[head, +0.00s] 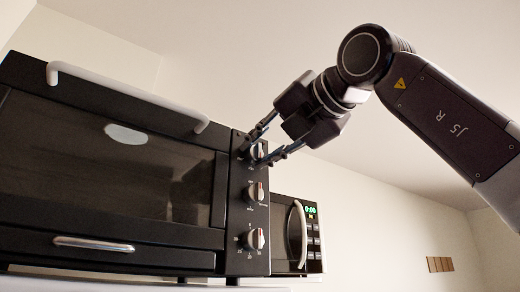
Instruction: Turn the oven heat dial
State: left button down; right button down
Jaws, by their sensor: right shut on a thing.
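The black oven (100,165) fills the left half of the head view. Its control panel on the right side carries three dials in a column: a top dial (259,151), a middle dial (255,192) and a bottom dial (254,239). My right gripper (262,147) reaches in from the upper right and is shut on the top dial, with one finger above it and one below. The fingers partly hide this dial and its markings. The labels are too small to read. My left gripper is not in view.
A white handle (130,95) runs along the top of the oven door, and a second handle (93,244) sits lower down. A microwave (309,235) with a green display stands right of the oven. A pale wall is behind, with free room at the right.

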jog(key=c, duration=1.6)
grip_release()
jog(key=shift+d, duration=0.1)
jog(key=v, duration=1.2)
